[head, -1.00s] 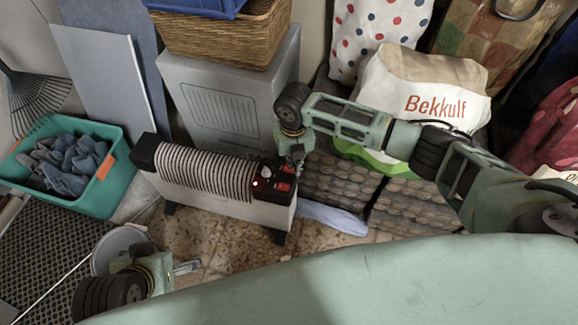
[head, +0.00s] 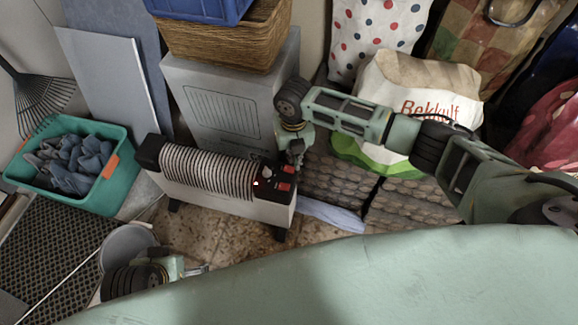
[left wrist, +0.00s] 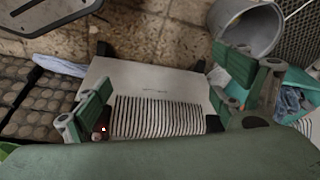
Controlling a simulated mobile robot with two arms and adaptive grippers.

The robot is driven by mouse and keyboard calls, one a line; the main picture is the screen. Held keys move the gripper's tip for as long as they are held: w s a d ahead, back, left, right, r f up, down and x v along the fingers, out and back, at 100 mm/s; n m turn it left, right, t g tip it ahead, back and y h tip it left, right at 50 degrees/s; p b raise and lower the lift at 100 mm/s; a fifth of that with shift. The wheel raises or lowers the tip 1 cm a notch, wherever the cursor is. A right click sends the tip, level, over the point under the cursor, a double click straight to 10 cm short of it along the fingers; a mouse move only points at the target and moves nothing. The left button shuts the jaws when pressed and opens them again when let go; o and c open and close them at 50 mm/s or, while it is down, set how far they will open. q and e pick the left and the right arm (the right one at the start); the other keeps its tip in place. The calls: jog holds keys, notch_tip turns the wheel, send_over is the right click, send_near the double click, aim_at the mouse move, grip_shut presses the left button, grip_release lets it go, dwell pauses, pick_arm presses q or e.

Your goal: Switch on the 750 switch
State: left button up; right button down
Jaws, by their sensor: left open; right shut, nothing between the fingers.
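A white heater (head: 225,200) with dark ribs stands on the floor and also shows in the left wrist view (left wrist: 150,75). Its black end panel carries two red switches, an upper one (head: 288,169) and a lower one (head: 284,187); labels are too small to read, so I cannot tell which is 750. My right gripper (head: 296,164) is shut and empty, pointing down just above the upper switch; whether it touches is unclear. My left gripper (head: 197,270) is open and empty, low in front of the heater; the heater appears between its fingers in the left wrist view.
A grey box (head: 225,100) with a wicker basket (head: 225,40) stands behind the heater. A teal bin (head: 120,185) with blue cloth is at left, a grey bucket (head: 125,243) in front. Bags, including a white one (head: 410,90), stand at the right.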

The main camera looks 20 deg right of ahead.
pick_arm(q)
jog(key=shift+s+p+x, duration=0.2)
jog(key=shift+p+x, duration=0.05)
jog(key=shift+x, duration=0.85)
jog(key=shift+s+p+x, duration=0.25)
jog(key=shift+x, duration=0.8)
pick_arm(e)
jog(key=shift+r, duration=0.55)
pick_arm(q)
jog(key=shift+f, duration=0.15)
